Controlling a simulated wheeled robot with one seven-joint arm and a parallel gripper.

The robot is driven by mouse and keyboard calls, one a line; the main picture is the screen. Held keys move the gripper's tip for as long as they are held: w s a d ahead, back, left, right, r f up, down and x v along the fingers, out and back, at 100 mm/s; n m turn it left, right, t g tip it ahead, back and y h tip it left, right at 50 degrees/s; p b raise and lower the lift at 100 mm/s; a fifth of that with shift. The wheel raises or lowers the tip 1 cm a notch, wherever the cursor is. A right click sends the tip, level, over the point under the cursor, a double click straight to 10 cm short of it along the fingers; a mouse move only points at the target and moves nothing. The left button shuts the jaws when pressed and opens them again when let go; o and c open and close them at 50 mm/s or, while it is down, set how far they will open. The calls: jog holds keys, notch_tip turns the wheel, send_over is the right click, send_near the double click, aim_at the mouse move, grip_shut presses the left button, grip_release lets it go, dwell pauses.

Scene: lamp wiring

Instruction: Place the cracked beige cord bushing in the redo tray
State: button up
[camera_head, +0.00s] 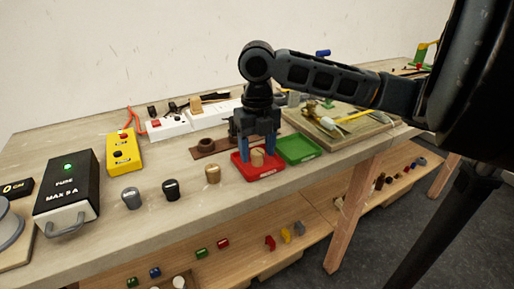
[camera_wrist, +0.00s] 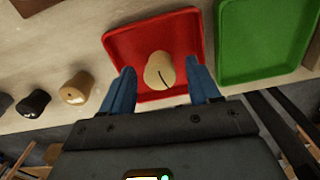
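The cracked beige cord bushing (camera_head: 257,158) is in the red tray (camera_head: 275,170), and the wrist view shows a dark crack line on the bushing (camera_wrist: 157,73). The tray's front label is too small to read. My gripper (camera_head: 256,149) points down over the red tray. In the wrist view, my gripper (camera_wrist: 161,73) has its two blue fingers apart on either side of the bushing, with a visible gap on both sides. The bushing appears to stand on the tray floor; its base is not clearly seen.
A green tray (camera_head: 300,149) sits right of the red one, empty. A second beige bushing (camera_head: 212,174), a black one (camera_head: 171,190) and a grey one (camera_head: 131,198) stand left along the front edge. A brown fixture (camera_head: 207,147) lies behind. A black fuse box (camera_head: 68,186) stands far left.

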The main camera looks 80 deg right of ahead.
aim_at(257, 151)
notch_tip(257, 151, up, 12)
jog(key=shift+r+p, duration=0.2)
jog(key=shift+p, duration=0.25)
dwell(0.4)
